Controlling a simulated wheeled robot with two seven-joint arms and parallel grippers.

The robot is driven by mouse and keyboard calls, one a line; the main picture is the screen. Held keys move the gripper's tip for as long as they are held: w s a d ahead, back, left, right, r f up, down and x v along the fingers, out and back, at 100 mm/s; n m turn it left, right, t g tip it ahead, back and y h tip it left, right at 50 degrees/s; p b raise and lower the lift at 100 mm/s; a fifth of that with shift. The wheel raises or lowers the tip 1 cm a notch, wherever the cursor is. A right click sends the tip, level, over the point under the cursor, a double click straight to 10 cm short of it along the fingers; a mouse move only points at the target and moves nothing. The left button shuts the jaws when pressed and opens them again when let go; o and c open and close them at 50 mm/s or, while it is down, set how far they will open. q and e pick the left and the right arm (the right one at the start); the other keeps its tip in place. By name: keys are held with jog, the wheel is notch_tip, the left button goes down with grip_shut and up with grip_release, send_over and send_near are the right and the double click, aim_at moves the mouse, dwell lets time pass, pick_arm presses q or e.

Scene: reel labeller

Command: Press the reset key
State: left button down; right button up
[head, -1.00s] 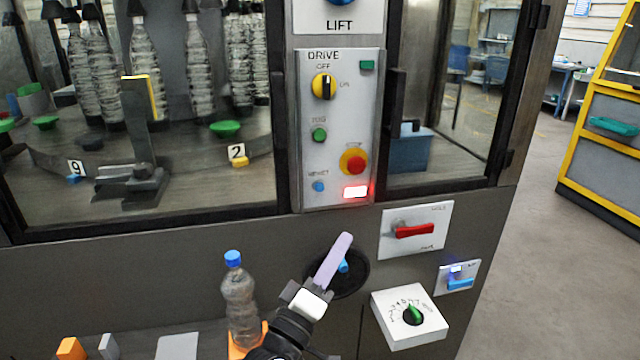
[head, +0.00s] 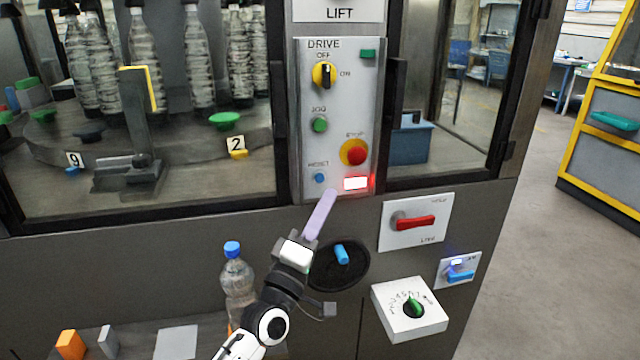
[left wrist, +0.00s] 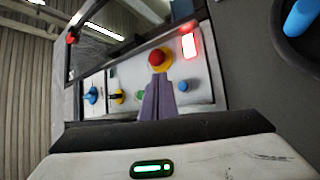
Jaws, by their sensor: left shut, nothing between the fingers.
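The blue reset key (head: 319,178) is a small round button at the lower left of the grey drive panel (head: 343,215), under the label RESET. In the left wrist view the blue reset key (left wrist: 183,86) shows just beside my fingertips. My left gripper (head: 329,193) is shut and empty. Its pale purple fingers point up at the panel's lower edge, a little below the reset key. In the left wrist view the shut fingers (left wrist: 159,80) reach toward the panel. I cannot tell whether they touch it. My right gripper is not in view.
A red stop button (head: 355,155) on a yellow ring and a lit red lamp (head: 356,184) sit right of the reset key. A green jog button (head: 320,124) is above it. A black dial with a blue handle (head: 342,254) and a bottle (head: 236,280) are below.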

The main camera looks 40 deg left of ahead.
aim_at(318, 190)
pick_arm(q)
jog(key=shift+w+a+b, duration=0.65)
jog(key=shift+w+a, duration=0.8)
jog(key=shift+a, duration=0.3)
jog(key=shift+w+a, duration=0.1)
dwell(0.7)
jog(key=shift+w+a, duration=0.2)
jog(key=shift+w+a+b, duration=0.25)
jog(key=shift+a+b, duration=0.1)
dwell(0.8)
jog(key=shift+s+d, duration=0.1)
jog(key=shift+s+d+p, duration=0.5)
jog(key=shift+d+p, duration=0.05)
jog(key=shift+d, duration=0.1)
